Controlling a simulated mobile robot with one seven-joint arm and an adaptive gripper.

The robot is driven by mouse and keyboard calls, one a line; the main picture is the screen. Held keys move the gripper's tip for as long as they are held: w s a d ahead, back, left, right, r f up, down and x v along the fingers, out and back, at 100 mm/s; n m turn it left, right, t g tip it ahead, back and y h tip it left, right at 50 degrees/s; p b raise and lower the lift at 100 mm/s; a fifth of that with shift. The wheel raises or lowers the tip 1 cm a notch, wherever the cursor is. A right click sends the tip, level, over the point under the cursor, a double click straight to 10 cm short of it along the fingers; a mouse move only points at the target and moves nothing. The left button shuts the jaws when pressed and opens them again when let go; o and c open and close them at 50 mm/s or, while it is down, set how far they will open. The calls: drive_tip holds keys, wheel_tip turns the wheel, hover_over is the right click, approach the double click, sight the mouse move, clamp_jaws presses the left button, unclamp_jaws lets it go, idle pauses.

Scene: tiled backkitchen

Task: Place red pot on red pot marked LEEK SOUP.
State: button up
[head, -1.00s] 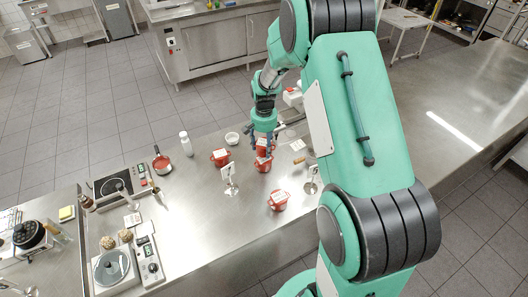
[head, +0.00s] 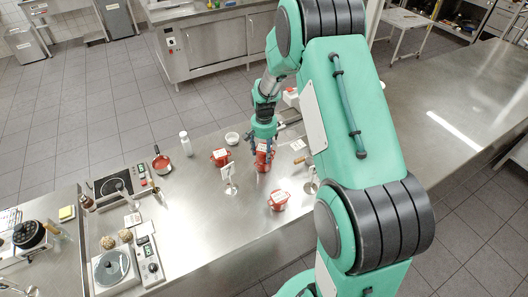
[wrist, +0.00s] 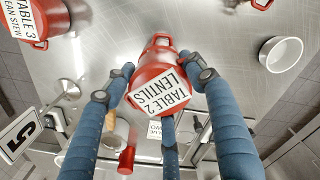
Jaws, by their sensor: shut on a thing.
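My gripper (head: 263,150) is shut around a red pot (head: 264,160) whose lid label reads TABLE 2 LENTILS in the wrist view (wrist: 150,78). Blue fingers sit on both sides of it. I cannot tell whether this pot rests on something. A second red pot (head: 220,158) stands to its left, and a third red pot (head: 278,201) stands nearer, both with white labels. In the wrist view, a red pot (wrist: 50,16) at the upper left is labelled TABLE 3 and EAN STEW. No label reading LEEK SOUP is legible.
A white bowl (head: 232,138) stands beyond the pots; it also shows in the wrist view (wrist: 280,54). A card stand (head: 230,180) stands between the pots; a card marked 5 (wrist: 20,132) shows in the wrist view. A hotplate (head: 113,185) and scale (head: 112,267) are left.

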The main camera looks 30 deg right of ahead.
sight(264, 148)
drive_tip(key=shift+f, duration=0.1)
drive_tip(key=o, duration=1.4)
drive_tip(key=shift+o, duration=0.2)
wheel_tip(264, 148, up, 12)
drive_tip(key=shift+r, duration=0.1)
